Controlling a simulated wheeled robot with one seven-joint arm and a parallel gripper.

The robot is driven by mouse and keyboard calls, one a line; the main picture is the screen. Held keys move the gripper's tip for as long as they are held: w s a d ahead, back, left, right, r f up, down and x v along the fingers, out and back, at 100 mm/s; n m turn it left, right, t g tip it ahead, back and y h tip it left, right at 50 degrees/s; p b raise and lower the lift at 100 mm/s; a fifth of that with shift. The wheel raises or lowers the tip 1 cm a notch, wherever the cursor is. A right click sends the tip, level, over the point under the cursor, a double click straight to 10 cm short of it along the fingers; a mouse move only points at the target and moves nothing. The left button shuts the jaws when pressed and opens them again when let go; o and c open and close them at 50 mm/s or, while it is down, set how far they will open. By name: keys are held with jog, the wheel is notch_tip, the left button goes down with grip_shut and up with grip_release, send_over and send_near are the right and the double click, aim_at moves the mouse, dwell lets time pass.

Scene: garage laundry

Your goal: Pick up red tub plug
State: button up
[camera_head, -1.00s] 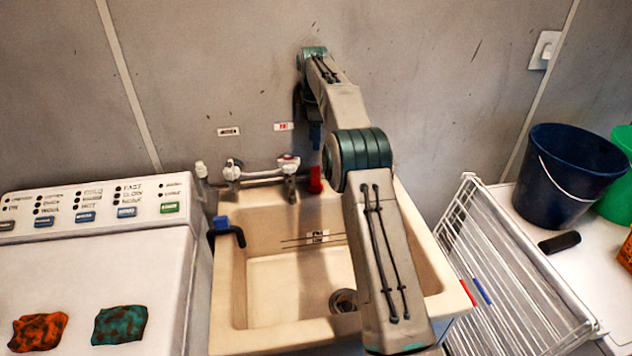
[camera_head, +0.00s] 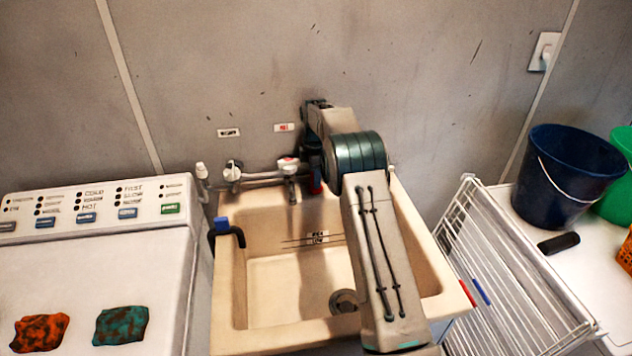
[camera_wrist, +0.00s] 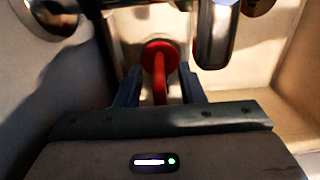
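The red tub plug (camera_wrist: 160,62) shows in the wrist view, with a round red top and a narrower red part running down toward my gripper. My gripper (camera_wrist: 161,88) is open, with one finger on each side of the plug's lower part and visible gaps between. In the head view only a little of the red plug (camera_head: 315,187) shows at the sink's back rim; my arm hides the rest. My gripper (camera_head: 312,165) points down there, and its fingertips are hard to make out.
The beige sink (camera_head: 232,290) lies below my arm. Taps (camera_head: 290,166) stand close left of the plug, and a metal spout (camera_wrist: 215,35) shows close to my right finger in the wrist view. A white drying rack (camera_head: 520,290) stands right of the sink.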

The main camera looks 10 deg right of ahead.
aim_at(317, 190)
grip_shut()
dwell(0.4)
jog(key=shift+s+r+b, duration=0.15)
jog(key=shift+r+b, duration=0.05)
jog(key=shift+b, duration=0.25)
notch_tip(317, 190, up, 7)
jog(key=shift+f+b, duration=0.15)
jog(key=shift+b, duration=0.3)
jog(key=s+b, duration=0.6)
jog(key=s, duration=1.3)
jog(key=shift+s, duration=0.4)
